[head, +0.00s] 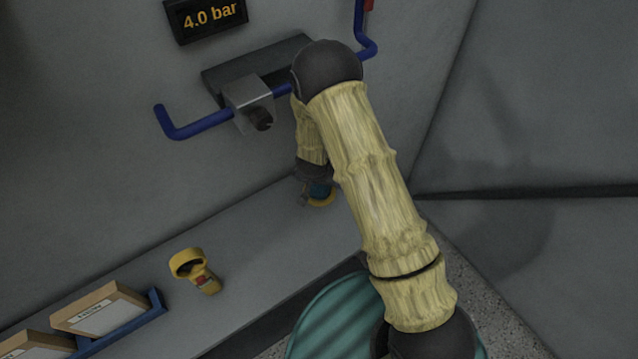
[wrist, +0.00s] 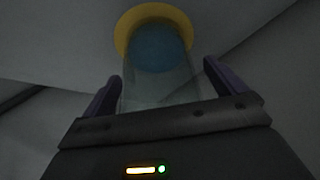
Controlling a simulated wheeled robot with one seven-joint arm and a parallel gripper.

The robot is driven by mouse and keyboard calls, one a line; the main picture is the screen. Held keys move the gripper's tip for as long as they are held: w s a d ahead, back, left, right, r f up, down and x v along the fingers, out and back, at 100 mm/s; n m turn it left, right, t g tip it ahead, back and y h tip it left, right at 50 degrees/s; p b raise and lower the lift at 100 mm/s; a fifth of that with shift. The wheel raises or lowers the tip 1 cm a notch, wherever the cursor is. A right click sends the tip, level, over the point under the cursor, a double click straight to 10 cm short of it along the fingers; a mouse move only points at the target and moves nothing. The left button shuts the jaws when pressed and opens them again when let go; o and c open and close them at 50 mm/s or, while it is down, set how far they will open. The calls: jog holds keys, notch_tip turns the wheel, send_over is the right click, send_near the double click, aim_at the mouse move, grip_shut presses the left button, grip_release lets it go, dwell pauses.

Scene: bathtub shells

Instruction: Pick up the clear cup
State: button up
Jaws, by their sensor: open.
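The clear cup (wrist: 158,88) shows in the wrist view as a see-through body between the two fingers of my gripper (wrist: 161,72). A blue disc (wrist: 157,46) and a yellow ring (wrist: 125,37) show at its far end; I cannot tell whether they belong to the cup or lie beneath it. The fingers are open, one on each side of the cup, and no firm contact shows. In the head view my gripper (head: 317,190) is low over the shelf, and a bit of the yellow ring (head: 322,203) shows below it. The cup's body is mostly hidden there.
On the grey shelf (head: 240,240), a yellow ring-topped tool (head: 205,280) stands to the left. Cardboard boxes (head: 100,307) sit in a blue rack (head: 150,310) farther left. A blue pipe (head: 205,122) with a metal block (head: 249,103) runs along the wall above, close to my arm.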

jog(key=shift+c, duration=0.3)
jog(key=c, duration=1.1)
jog(key=shift+r, duration=0.1)
